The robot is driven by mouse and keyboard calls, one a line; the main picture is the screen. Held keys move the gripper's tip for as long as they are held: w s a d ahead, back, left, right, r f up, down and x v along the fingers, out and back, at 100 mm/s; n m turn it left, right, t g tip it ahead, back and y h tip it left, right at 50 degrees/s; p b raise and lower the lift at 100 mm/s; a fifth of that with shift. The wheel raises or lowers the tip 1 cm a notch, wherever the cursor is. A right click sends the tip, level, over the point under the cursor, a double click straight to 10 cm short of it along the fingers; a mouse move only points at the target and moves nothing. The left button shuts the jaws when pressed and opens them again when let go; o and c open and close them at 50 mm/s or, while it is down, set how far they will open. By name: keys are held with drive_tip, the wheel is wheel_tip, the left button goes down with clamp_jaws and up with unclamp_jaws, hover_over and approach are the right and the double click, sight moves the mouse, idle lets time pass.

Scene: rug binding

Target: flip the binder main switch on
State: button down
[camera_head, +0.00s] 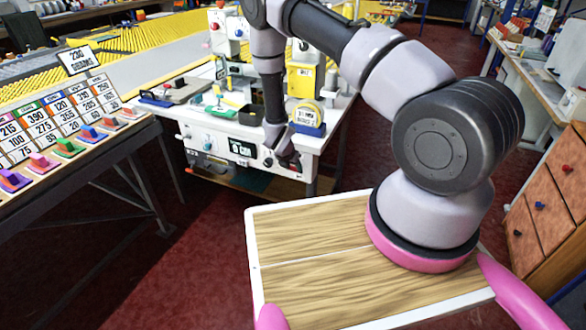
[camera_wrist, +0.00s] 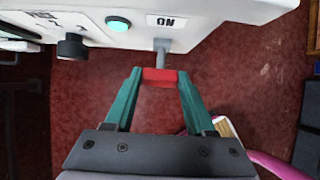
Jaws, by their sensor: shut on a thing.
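The binder (camera_head: 225,152) is a white machine table with a control panel along its front edge. The main switch is a grey lever (camera_wrist: 161,50) with a red tip (camera_wrist: 159,76), standing out from the panel in the wrist view. A label (camera_wrist: 166,22) beside its base reads ON, upside down in this view. My gripper (camera_wrist: 159,84) has its teal fingers shut on the red tip, one on each side. In the head view my gripper (camera_head: 290,163) is at the right end of the panel and partly hides the switch.
A teal button (camera_wrist: 118,24) and a black knob (camera_wrist: 72,46) sit left of the lever in the wrist view. A tape measure (camera_head: 309,117) stands on the table above my gripper. A price board (camera_head: 50,120) is at left. Red floor (camera_head: 200,260) is open in front.

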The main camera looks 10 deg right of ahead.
drive_tip(key=shift+c, duration=1.2)
unclamp_jaws()
drive_tip(key=shift+r, duration=0.15)
drive_tip(key=v, duration=1)
drive_tip(key=shift+s+r, duration=0.2)
drive_tip(key=shift+a, duration=0.1)
